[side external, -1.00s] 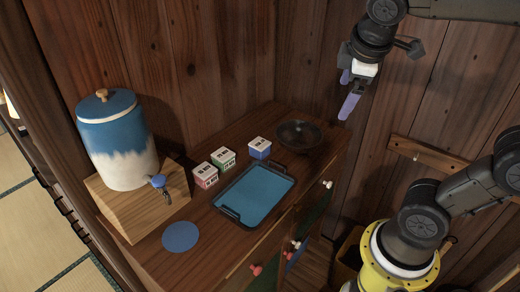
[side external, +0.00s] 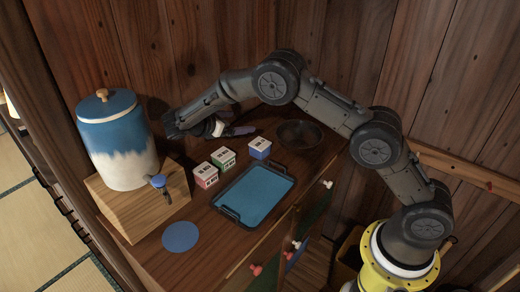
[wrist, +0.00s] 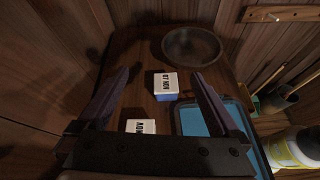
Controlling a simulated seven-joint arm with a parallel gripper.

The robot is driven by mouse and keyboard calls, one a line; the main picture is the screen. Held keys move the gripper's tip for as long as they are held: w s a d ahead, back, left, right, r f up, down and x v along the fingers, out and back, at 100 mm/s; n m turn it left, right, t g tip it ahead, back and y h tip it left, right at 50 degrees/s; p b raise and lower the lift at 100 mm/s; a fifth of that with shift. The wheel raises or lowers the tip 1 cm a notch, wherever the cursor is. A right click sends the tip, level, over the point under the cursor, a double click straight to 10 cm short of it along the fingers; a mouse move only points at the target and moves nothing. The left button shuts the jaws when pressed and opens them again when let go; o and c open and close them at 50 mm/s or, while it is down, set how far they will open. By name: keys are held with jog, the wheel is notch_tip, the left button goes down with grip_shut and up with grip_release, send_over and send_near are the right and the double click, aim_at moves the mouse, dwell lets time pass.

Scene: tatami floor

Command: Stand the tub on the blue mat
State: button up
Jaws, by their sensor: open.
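Three small white-lidded tubs stand on the wooden cabinet top in the side view: one red (side external: 205,175), one green (side external: 223,158) and one blue (side external: 260,148). A flat round blue mat (side external: 181,237) lies bare near the front left. My gripper (side external: 238,130) is open and empty above the cabinet's back edge, behind the tubs. In the wrist view its fingers (wrist: 160,74) spread on either side of the blue tub (wrist: 166,87), which lies beyond and below them. Another tub's lid (wrist: 140,127) shows partly behind the gripper body.
A black-rimmed tray (side external: 228,213) with a blue inside lies right of the tubs. A dark bowl (side external: 300,133) sits at the back right. A blue-and-white dispenser (side external: 120,140) stands on a wooden block (side external: 150,205) at left, its tap jutting toward the mat.

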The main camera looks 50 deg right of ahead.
jog(key=n, duration=0.2)
send_near(260, 146)
jog(key=shift+h, duration=0.3)
jog(key=x, duration=0.4)
jog(key=w+x, duration=0.1)
jog(key=x, duration=0.1)
jog(key=shift+f, duration=0.3)
jog(key=shift+f+x, duration=0.15)
jog(key=shift+x, duration=1.2)
jog(key=shift+f+x, duration=0.2)
jog(key=shift+x, duration=1.2)
jog(key=shift+a+r, duration=0.1)
jog(key=shift+a, duration=0.1)
grip_shut()
